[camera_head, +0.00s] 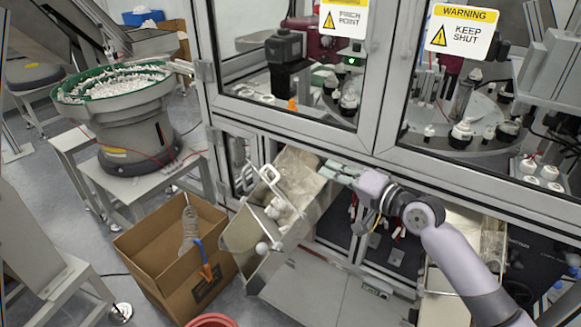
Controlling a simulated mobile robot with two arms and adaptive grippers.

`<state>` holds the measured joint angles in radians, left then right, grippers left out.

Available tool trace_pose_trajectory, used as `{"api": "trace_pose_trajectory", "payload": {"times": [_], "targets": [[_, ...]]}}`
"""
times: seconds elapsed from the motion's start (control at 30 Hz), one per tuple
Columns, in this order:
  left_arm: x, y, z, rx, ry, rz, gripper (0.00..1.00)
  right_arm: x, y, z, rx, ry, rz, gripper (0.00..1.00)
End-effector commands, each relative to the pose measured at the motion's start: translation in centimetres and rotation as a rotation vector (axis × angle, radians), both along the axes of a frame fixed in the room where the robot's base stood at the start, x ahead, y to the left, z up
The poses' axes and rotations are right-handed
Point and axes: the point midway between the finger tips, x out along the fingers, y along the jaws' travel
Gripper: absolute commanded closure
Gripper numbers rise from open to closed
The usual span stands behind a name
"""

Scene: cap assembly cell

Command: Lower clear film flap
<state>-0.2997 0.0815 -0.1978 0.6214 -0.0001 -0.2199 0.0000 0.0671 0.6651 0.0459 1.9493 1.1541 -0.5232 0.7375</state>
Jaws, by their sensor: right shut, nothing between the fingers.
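A dull, see-through-looking sheet, which seems to be the clear film flap (297,168), sits at the upper end of a metal chute (246,232) below the cabinet's left door. Its edges are hard to make out against the chute. My right gripper (332,171) reaches in from the right, its fingers pointing left beside the sheet's right side. It is shut with nothing held. I cannot tell whether its fingertips touch the sheet. White pieces (279,209) lie in the chute. My left gripper is not in view.
A white bent handle bar (262,190) stands up at the chute. An open cardboard box (155,243) is on the floor to its left. A green-rimmed bowl feeder (118,112) stands behind. The cabinet's framed doors (290,128) rise above my right gripper. A second metal chute (462,222) is at the right.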

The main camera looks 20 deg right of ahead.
Motion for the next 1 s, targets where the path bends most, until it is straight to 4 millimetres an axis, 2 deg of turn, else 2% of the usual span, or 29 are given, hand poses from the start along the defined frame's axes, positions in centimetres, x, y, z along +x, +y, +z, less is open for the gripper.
{"api": "trace_pose_trajectory", "payload": {"times": [0.17,0.53,0.73,1.0], "targets": [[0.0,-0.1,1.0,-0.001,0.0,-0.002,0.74,1.9,0.8,0.2,0.008,-0.001,-0.001,1.0],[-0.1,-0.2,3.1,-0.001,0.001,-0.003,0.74,9.0,4.0,-0.6,0.005,0.0,0.0,1.0],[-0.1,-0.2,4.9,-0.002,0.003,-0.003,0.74,8.4,6.6,-1.9,0.003,0.003,0.0,1.0],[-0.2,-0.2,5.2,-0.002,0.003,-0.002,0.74,8.2,7.6,-2.6,0.0,0.0,0.0,1.0]]}}
